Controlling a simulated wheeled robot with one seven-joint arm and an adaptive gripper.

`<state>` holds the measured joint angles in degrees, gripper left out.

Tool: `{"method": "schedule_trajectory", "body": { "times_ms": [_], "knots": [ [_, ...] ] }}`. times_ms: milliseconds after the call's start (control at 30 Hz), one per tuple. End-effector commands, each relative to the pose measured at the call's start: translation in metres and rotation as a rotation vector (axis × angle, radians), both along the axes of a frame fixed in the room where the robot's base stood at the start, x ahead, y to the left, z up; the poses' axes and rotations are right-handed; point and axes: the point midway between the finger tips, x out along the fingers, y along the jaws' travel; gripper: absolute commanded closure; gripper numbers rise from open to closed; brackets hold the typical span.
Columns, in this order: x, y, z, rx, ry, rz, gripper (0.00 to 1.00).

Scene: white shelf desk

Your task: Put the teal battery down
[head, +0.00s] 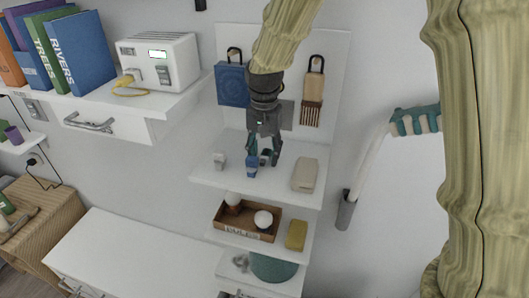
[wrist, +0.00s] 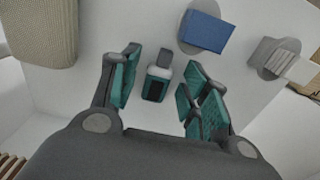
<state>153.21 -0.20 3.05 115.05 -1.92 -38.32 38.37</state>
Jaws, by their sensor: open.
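The teal battery (wrist: 157,85), a small block with a dark face, a pale band and teal edges, is between my gripper's (wrist: 164,78) two fingers in the wrist view. Gaps show on both sides of it, so the fingers are open and apart from it. In the head view the battery (head: 266,157) appears to stand on the white shelf (head: 275,185), partly hidden by my gripper (head: 263,152), which reaches down from above. The gripper's fingers have teal inner pads. Its palm hides the near part of the wrist view.
A blue item (head: 251,166) and a pale grey item (head: 220,160) stand left of the battery. A beige rounded box (head: 306,174) lies to the right. Tools hang on the wall panel behind. A lower shelf holds a brown tray (head: 222,222) and a yellow block (head: 296,235).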

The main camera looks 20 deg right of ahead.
Motion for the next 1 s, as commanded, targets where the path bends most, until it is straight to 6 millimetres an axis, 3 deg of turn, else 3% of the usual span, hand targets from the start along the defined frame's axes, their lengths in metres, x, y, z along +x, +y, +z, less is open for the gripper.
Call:
{"method": "schedule_trajectory", "body": {
  "times_ms": [267, 700, 1000],
  "knots": [
    [0.001, 0.000, 0.028, 0.000, -0.005, 0.000, 0.54],
    [0.001, 0.000, 0.100, -0.001, -0.004, 0.000, 0.54],
    [0.001, -0.001, 0.118, -0.002, 0.001, -0.001, 0.50]
  ]
}}
